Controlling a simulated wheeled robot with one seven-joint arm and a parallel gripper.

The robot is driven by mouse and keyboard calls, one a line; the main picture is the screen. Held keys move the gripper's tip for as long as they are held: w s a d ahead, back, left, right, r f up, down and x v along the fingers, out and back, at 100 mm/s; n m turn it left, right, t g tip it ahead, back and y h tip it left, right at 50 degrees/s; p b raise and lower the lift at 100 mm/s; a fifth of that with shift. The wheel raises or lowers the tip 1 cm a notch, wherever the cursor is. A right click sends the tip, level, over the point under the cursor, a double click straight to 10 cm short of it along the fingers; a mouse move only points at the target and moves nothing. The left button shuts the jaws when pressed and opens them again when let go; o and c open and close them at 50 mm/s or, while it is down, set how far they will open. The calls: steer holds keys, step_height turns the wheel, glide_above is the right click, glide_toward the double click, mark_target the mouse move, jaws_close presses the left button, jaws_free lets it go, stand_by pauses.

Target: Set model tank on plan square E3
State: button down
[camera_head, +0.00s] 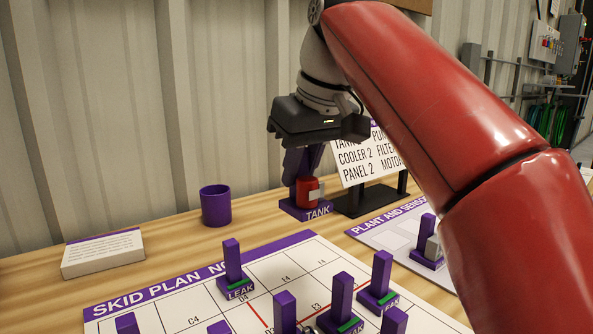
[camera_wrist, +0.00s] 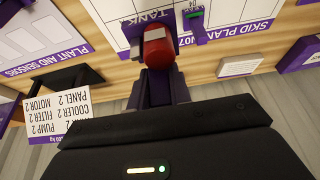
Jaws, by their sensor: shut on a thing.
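The model tank (camera_head: 309,192), a red cylinder on a purple base lettered TANK, is between the fingers of my gripper (camera_head: 302,168). My gripper points down and is shut on it. In the wrist view the red tank (camera_wrist: 158,50) shows just beyond my gripper (camera_wrist: 157,88). The tank is behind the far edge of the skid plan (camera_head: 195,293); whether its base touches the table is unclear. Plan square E3 (camera_head: 318,305) is toward the front, partly hidden by purple posts around it.
Purple pieces labelled LEAK, such as one (camera_head: 234,272) by D4 and one (camera_head: 380,280) right of E3, stand on the plan. A purple cup (camera_head: 216,206) and a white box (camera_head: 103,254) are left. A sign stand (camera_head: 368,198) and the plant and sensors board (camera_head: 385,235) are right.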

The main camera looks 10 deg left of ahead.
mark_target(300, 202)
steer(key=shift+s+f+b, duration=0.1)
steer(key=shift+f+b, duration=1.1)
steer(key=shift+f, duration=1.45)
steer(key=shift+r+p, duration=0.1)
steer(key=shift+p, duration=0.4)
steer(key=shift+f, duration=0.2)
steer(key=shift+f+b, duration=2.2)
steer(key=shift+f, duration=0.4)
steer(key=shift+f, duration=0.1)
steer(key=shift+f+b, duration=1.2)
steer(key=shift+f, duration=0.5)
steer(key=shift+f+b, duration=0.35)
steer(key=shift+f, duration=0.35)
steer(key=c, duration=1.2)
jaws_free()
